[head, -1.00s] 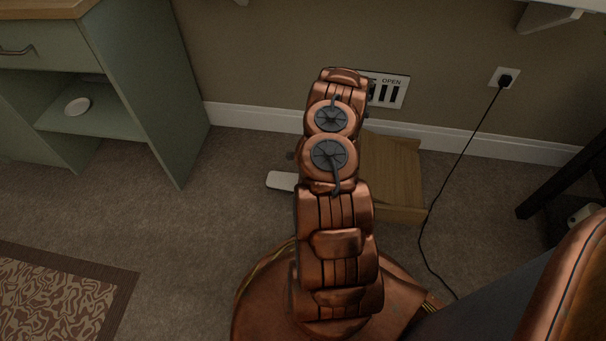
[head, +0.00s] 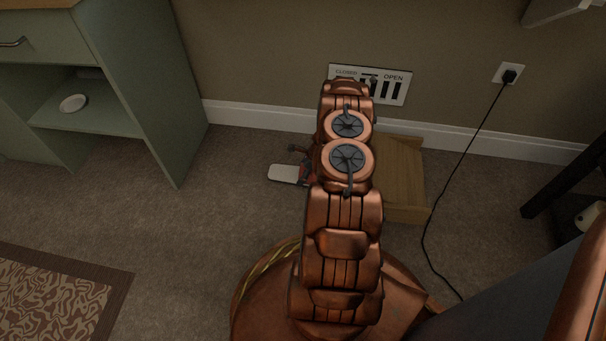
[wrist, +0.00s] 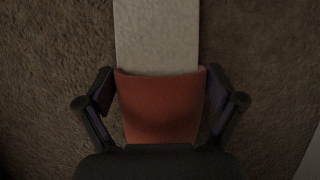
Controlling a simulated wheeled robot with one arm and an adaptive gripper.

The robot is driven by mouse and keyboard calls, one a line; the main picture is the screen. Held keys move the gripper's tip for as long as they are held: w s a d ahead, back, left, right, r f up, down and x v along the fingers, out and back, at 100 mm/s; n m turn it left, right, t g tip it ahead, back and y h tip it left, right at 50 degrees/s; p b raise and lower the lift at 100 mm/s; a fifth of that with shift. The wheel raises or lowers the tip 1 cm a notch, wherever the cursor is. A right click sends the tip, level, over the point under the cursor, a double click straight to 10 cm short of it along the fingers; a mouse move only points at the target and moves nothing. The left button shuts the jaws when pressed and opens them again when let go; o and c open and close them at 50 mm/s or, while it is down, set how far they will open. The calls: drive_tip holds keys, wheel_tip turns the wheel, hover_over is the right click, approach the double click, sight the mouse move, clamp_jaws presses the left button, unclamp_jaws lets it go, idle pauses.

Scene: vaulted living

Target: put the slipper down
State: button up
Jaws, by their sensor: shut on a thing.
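The slipper (wrist: 158,100) has a red upper and a pale insole. In the wrist view it lies lengthwise between the fingers of my gripper (wrist: 160,90), which is shut on its red part from both sides. Carpet shows around it; I cannot tell whether its sole touches the floor. In the head view the slipper's pale end (head: 284,173) sticks out left of my arm, with a bit of red beside it. My arm hides most of the gripper there.
A wooden box or step (head: 403,180) stands by the wall to the right of my arm. A green cabinet (head: 140,90) is at the left. A black cord (head: 462,170) hangs from the wall socket to the floor. Carpet between cabinet and arm is clear.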

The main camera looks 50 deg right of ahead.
drive_tip(key=o, duration=0.9)
